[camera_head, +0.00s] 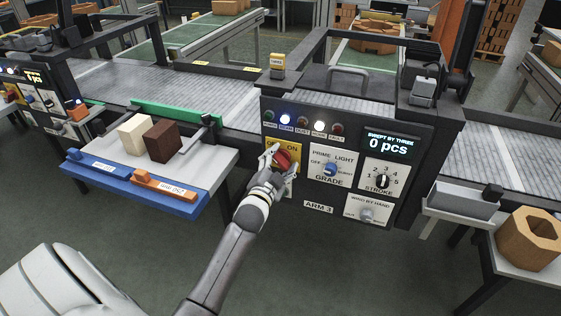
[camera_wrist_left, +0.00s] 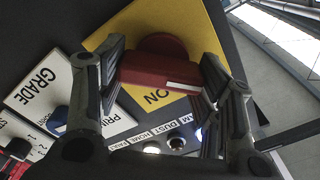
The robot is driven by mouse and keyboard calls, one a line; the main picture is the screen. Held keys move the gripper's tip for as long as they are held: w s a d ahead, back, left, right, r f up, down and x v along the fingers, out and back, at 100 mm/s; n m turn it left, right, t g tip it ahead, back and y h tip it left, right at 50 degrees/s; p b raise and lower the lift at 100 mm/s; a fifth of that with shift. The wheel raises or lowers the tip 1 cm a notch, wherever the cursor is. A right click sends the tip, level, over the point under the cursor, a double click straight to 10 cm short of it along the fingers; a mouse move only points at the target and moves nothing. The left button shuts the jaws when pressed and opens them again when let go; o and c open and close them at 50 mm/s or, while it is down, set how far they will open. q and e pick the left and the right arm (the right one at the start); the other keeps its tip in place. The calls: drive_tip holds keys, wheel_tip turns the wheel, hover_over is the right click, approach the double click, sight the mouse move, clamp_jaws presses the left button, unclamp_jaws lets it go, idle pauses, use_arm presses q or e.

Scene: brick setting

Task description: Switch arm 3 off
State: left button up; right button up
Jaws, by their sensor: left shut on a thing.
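The arm 3 panel (camera_head: 345,165) faces me, with an "ARM 3" label (camera_head: 318,207) at its bottom. A red rotary switch (camera_head: 283,158) sits on a yellow plate (camera_head: 293,180) marked "ON". My left gripper (camera_head: 275,158) is shut on the red switch. In the left wrist view the two fingers (camera_wrist_left: 163,72) stand on either side of the red handle (camera_wrist_left: 155,66), which bears a white mark at one end. The yellow plate (camera_wrist_left: 205,30) shows around it. The fingers and wrist hide part of the plate and the OFF lettering. My right gripper is not in view.
Beside the switch are a grade knob (camera_head: 330,168), a stroke dial (camera_head: 383,180) and a lower knob (camera_head: 367,214). The display (camera_head: 390,145) reads "0 pcs". Two indicator lamps are lit. A side table (camera_head: 215,160) holds a cream block (camera_head: 135,134) and a brown block (camera_head: 161,142).

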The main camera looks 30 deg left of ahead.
use_arm(q)
drive_tip(key=shift+f, duration=0.1)
drive_tip(key=o, duration=1)
drive_tip(key=v, duration=1.2)
drive_tip(key=shift+s, duration=0.1)
